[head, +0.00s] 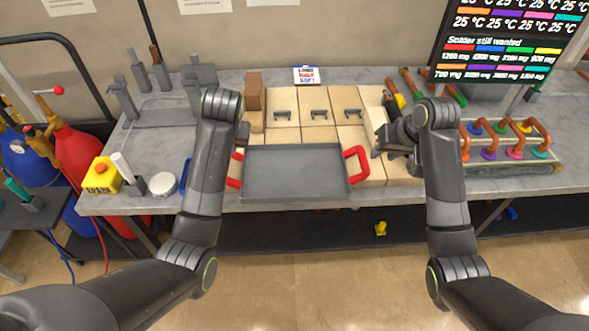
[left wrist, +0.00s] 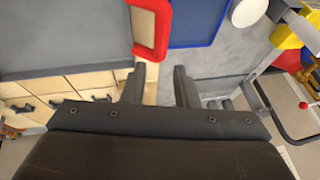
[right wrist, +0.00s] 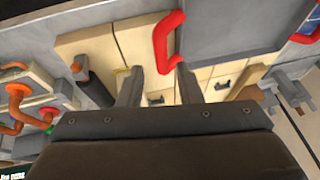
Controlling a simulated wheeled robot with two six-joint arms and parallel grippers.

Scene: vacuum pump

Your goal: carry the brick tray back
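The brick tray (head: 295,172) is a flat grey tray, empty, lying at the bench's front edge. It has a red left handle (head: 235,170) and a red right handle (head: 357,164). My left gripper (left wrist: 160,72) is open, its fingertips just short of the left handle (left wrist: 150,35), which lies slightly to one side. In the head view my left arm mostly hides it. My right gripper (head: 380,148) is open beside the right handle. In the right wrist view the right handle (right wrist: 163,45) lies ahead of and between the fingertips (right wrist: 158,75), with no grip visible.
A brown block (head: 254,92) stands behind left. A yellow box (head: 101,175), a white disc (head: 163,184) and a blue tray (left wrist: 200,22) lie left. Copper pipework (head: 505,140) stands right.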

